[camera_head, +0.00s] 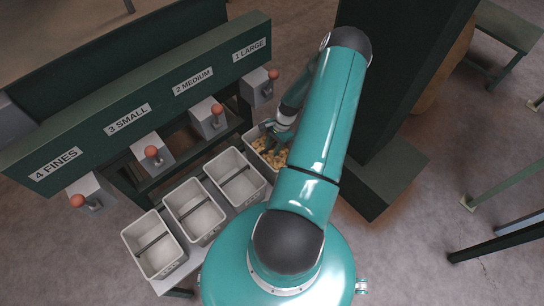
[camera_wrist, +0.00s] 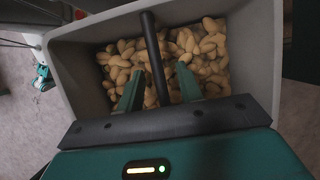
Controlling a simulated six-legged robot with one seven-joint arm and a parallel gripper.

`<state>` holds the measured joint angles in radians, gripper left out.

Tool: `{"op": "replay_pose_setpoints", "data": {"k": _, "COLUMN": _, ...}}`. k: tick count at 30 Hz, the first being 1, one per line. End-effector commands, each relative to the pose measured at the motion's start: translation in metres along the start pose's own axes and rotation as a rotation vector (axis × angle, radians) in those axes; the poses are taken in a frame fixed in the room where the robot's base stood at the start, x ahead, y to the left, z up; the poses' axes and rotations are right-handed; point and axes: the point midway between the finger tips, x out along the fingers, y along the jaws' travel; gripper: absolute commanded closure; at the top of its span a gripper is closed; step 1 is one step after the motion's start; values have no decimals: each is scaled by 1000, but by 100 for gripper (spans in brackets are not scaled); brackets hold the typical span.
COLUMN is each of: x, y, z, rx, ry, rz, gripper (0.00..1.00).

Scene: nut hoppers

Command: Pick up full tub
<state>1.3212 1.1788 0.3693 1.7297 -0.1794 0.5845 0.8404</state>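The full tub (camera_head: 253,157) is a pale grey box of tan nuts under the hopper marked 1 LARGE in the head view. My arm partly hides it. In the wrist view the tub (camera_wrist: 264,55) fills most of the picture, with a dark handle bar (camera_wrist: 152,45) running across its middle above the nuts (camera_wrist: 205,45). My gripper (camera_wrist: 159,70) is over the tub with its two green fingers apart, one on each side of the bar. Gaps show between fingers and bar. In the head view my gripper (camera_head: 274,139) is at the tub's opening.
Three empty tubs with dark bars, (camera_head: 235,178), (camera_head: 194,211) and (camera_head: 153,245), stand in a row to the left. Red-knobbed hopper levers (camera_head: 152,152) stick out above them. A dark green pillar (camera_head: 395,90) stands close to the right. Open floor (camera_head: 420,230) lies at lower right.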

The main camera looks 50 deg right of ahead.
Motion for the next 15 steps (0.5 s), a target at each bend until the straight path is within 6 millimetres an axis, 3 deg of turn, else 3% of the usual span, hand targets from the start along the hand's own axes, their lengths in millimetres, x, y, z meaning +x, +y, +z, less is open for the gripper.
{"op": "replay_pose_setpoints", "data": {"k": 3, "x": 11, "y": -1, "z": 1, "rx": -1, "ry": -1, "rz": 1, "gripper": 64}}
{"op": "replay_pose_setpoints", "data": {"k": 15, "x": 13, "y": -4, "z": 1, "rx": -2, "ry": 0, "rz": 1, "gripper": 64}}
